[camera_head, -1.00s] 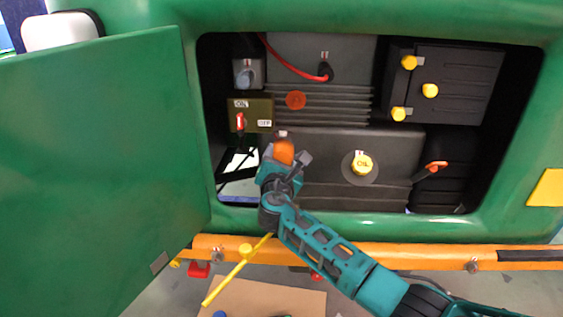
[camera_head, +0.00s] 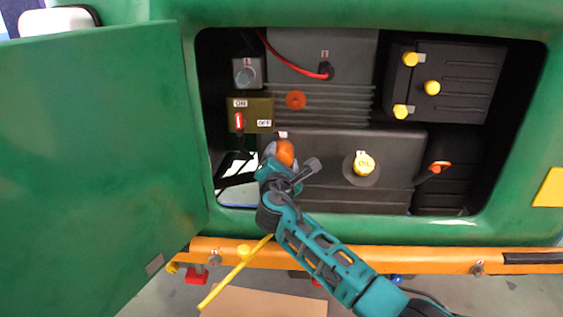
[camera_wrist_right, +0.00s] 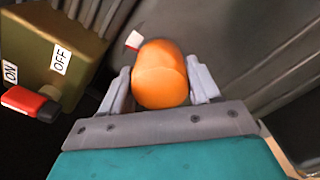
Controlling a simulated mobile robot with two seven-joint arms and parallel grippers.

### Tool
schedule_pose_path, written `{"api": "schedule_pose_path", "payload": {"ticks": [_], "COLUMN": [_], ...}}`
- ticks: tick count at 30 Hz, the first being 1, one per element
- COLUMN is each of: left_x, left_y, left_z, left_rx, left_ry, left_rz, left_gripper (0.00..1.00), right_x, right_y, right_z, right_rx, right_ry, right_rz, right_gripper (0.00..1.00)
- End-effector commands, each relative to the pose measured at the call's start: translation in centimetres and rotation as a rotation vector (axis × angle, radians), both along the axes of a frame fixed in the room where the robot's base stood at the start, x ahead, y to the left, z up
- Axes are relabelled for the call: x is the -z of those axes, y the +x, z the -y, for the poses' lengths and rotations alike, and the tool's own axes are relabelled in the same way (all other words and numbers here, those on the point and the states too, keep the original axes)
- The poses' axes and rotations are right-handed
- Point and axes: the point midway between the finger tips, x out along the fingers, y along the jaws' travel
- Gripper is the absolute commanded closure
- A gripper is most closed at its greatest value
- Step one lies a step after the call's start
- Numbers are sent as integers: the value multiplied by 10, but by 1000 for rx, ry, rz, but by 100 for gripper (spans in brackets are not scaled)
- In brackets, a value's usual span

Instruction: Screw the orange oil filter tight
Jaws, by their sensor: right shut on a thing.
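The orange oil filter (camera_head: 286,151) sits at the front left of the dark engine block inside the open bay. In the right wrist view the filter (camera_wrist_right: 160,78) is a rounded orange body between the two grey fingers. My right gripper (camera_head: 277,158) reaches up from below and is shut on the filter, with one finger on each side; it also shows in the right wrist view (camera_wrist_right: 162,90). The joint between the filter and the engine is hidden behind the filter. My left gripper is not in view.
A switch box (camera_head: 251,115) with a red-and-white lever is just left of the filter. A yellow oil cap (camera_head: 364,164) and an orange-handled dipstick (camera_head: 438,167) are to the right. The green door (camera_head: 95,165) stands open on the left. An orange bumper (camera_head: 420,255) runs below.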

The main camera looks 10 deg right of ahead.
Motion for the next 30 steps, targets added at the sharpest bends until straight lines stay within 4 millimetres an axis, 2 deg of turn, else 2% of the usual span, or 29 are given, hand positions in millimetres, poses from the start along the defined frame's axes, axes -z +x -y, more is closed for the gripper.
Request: {"api": "schedule_pose_path", "payload": {"ticks": [11, 12, 20, 25, 28, 30], "left_x": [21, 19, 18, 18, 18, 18], "left_y": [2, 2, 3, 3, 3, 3], "left_z": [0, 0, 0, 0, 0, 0], "left_rx": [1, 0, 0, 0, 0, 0], "left_ry": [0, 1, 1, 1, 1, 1], "left_rz": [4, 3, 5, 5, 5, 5], "left_gripper": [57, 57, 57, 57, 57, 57], "right_x": [2, -1, -1, 0, 1, 1], "right_y": [1, 1, 1, 1, 1, 1], "right_z": [1, 1, 1, 1, 1, 1], "right_rx": [2, 1, 1, 1, 0, 1], "right_ry": [185, 185, 182, 181, 180, 180], "right_rz": [61, 62, 59, 59, 57, 58], "right_gripper": [81, 36, 11, 9, 16, 17]}}
